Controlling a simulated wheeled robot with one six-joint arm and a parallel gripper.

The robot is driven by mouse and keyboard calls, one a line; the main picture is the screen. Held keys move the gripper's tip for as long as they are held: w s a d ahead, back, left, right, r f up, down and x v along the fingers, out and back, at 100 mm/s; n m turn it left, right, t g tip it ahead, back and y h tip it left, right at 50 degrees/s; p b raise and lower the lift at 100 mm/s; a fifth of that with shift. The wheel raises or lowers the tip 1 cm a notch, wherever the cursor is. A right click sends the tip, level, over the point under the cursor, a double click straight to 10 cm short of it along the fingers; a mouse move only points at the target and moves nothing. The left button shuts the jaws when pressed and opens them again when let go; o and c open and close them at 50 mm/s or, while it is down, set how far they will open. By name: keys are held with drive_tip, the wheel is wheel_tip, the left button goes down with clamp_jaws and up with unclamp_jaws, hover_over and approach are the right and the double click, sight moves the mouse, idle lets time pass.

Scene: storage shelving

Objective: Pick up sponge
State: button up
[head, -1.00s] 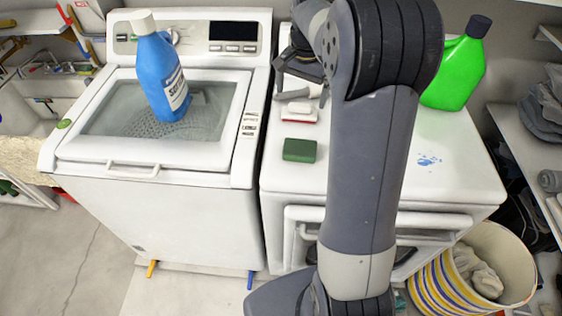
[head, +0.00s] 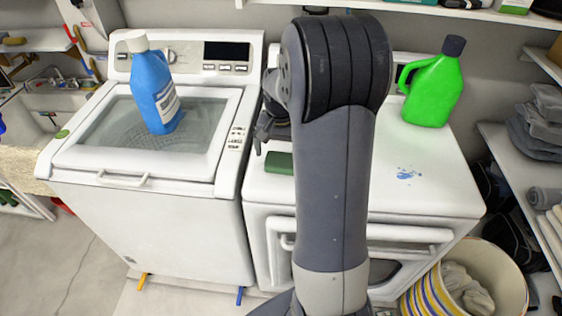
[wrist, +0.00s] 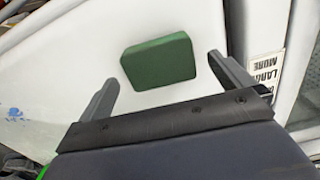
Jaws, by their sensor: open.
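The green sponge (head: 279,163) lies flat on the white top of the right-hand machine, near its left edge. My arm hides part of its surroundings in the head view. In the wrist view the sponge (wrist: 159,61) sits ahead of and between my two fingers. My gripper (wrist: 166,82) is open and empty, with its fingers apart on either side. In the head view my gripper (head: 262,135) shows partly, dark, just behind and above the sponge. I cannot tell the exact height between them.
A blue bottle (head: 157,88) stands on the lid of the left washer (head: 150,205). A green jug (head: 433,85) stands at the back right of the right machine (head: 440,185). A striped basket (head: 425,300) stands on the floor at the right. A shelf (head: 440,10) runs above.

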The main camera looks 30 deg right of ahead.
sight(281, 159)
wheel_tip(281, 159, down, 4)
drive_tip(key=shift+d+p, duration=0.15)
drive_tip(key=shift+p, duration=0.2)
drive_tip(key=shift+c, duration=0.3)
drive_tip(key=c, duration=0.8)
drive_tip(key=shift+r, duration=0.1)
